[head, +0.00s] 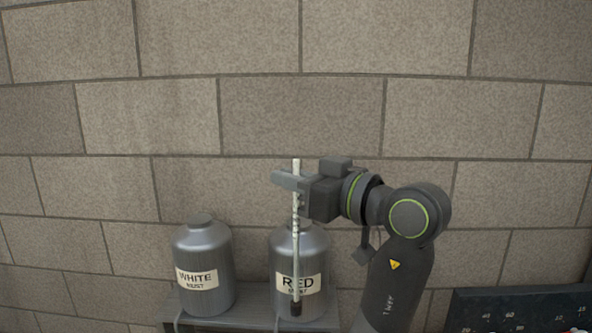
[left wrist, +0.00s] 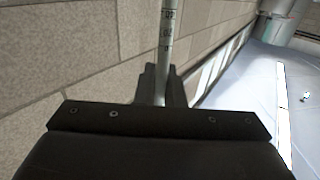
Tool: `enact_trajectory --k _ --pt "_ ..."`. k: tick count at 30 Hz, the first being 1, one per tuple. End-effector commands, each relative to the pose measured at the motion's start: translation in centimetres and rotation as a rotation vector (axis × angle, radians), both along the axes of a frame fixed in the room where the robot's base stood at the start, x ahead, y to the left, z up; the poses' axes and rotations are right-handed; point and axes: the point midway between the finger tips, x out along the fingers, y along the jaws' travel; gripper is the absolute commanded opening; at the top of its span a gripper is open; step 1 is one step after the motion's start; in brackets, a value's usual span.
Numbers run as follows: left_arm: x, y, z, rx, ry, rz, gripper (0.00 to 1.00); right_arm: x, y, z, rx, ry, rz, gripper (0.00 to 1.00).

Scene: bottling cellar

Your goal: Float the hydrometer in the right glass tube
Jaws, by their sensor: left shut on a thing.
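The hydrometer (head: 296,240) is a thin pale rod with a dark weighted lower end. It hangs upright in the head view, in front of the RED canister. My left gripper (head: 291,181) is shut on it near its upper end. In the left wrist view part of its marked stem (left wrist: 167,40) rises between the fingers (left wrist: 161,85). No glass tube can be made out in the head view. My right gripper is not in view.
A metal canister labelled WHITE MUST (head: 202,255) and one labelled RED (head: 314,262) stand on a grey shelf (head: 245,311) by the block wall. A dark panel with numbers (head: 525,308) is at lower right. A grey-green cylindrical thing (left wrist: 277,14) shows in the left wrist view.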

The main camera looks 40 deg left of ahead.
Motion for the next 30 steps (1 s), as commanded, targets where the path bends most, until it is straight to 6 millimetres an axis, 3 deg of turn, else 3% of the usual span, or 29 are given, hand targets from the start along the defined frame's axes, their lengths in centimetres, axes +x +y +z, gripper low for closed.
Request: enact_trajectory --k 30 --pt "-0.1 0.0 -4.0 0.000 -0.001 0.000 0.00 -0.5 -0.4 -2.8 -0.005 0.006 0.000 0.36"
